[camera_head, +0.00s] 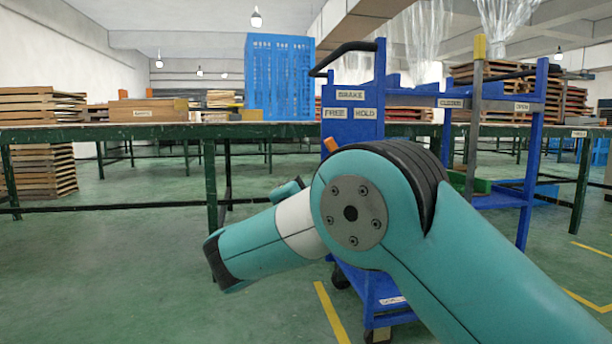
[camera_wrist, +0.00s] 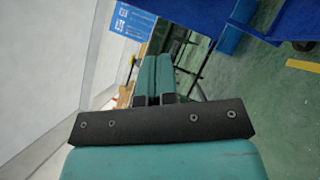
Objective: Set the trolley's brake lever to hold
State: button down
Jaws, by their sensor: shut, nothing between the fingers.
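The blue trolley (camera_head: 380,85) stands right of centre in the head view, partly behind my arm. Its panel has a BRAKE label (camera_head: 350,95) above a FREE label (camera_head: 335,113) on the left and a HOLD label (camera_head: 366,113) on the right. The orange tip of the brake lever (camera_head: 330,144) shows below FREE; the rest of the lever is hidden by my arm. In the wrist view my gripper (camera_wrist: 153,62) has its two teal fingers together, with nothing between them. Blue trolley parts (camera_wrist: 230,38) show at that view's upper right, apart from the fingers. The lever is not distinguishable there.
A long green-framed table (camera_head: 250,130) runs behind the trolley. It bears a blue crate (camera_head: 279,75) and a wooden box (camera_head: 148,110). Stacked wooden trays (camera_head: 42,105) stand at the left. Yellow lines (camera_head: 332,312) mark the floor. Open green floor lies at the lower left.

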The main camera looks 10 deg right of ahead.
jog(key=w+d+r+p, duration=0.1)
jog(key=w+d+r, duration=0.3)
jog(key=w+d, duration=0.3)
jog(key=shift+w+d, duration=0.15)
jog(key=shift+w, duration=0.05)
jog(key=shift+r, duration=0.1)
dwell(0.3)
jog(key=shift+p, duration=0.3)
